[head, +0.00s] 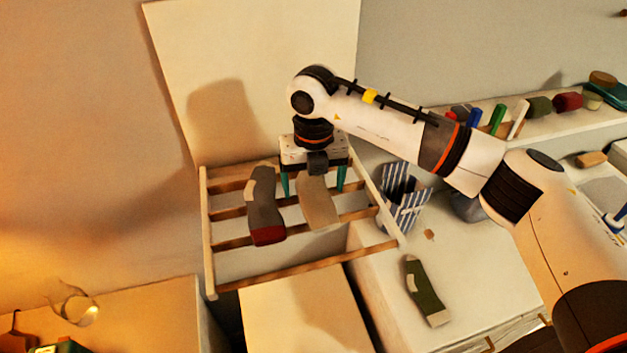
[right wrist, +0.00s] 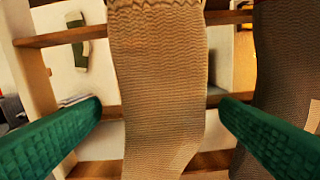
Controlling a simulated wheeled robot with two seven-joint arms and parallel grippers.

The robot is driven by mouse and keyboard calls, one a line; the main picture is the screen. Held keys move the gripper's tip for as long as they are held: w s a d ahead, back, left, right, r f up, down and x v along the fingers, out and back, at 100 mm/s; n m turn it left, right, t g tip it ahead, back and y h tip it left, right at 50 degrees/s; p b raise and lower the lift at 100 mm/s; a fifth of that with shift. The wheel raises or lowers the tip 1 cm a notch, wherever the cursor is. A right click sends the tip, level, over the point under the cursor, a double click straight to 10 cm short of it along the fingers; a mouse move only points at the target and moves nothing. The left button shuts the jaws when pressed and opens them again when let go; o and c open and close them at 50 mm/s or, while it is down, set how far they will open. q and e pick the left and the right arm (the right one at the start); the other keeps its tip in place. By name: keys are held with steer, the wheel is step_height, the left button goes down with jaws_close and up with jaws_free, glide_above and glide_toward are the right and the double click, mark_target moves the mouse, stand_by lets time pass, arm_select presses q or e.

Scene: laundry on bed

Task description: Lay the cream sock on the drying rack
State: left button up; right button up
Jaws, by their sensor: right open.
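The cream sock (head: 318,203) lies draped over the slats of the wooden drying rack (head: 322,262), beside a grey sock with a red end (head: 265,208). My right gripper (head: 314,188) is over the rack, its teal fingers apart on either side of the cream sock. In the right wrist view the cream sock (right wrist: 160,85) hangs between the open green fingers (right wrist: 160,112), with a gap on each side. My left gripper is not in view.
A green sock (head: 427,290) lies on the white surface right of the rack. A blue-striped container (head: 402,196) stands close to the rack's right side. A shelf at the upper right holds rolled socks and coloured bottles. The rack's front slats are bare.

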mark_target(313, 186)
steer(key=shift+r, duration=0.2)
steer(key=shift+w+r, duration=0.1)
steer(key=shift+r, duration=0.15)
step_height(313, 186, up, 12)
steer(key=b, duration=0.3)
steer(key=shift+f+b, duration=0.25)
steer(key=shift+b, duration=0.15)
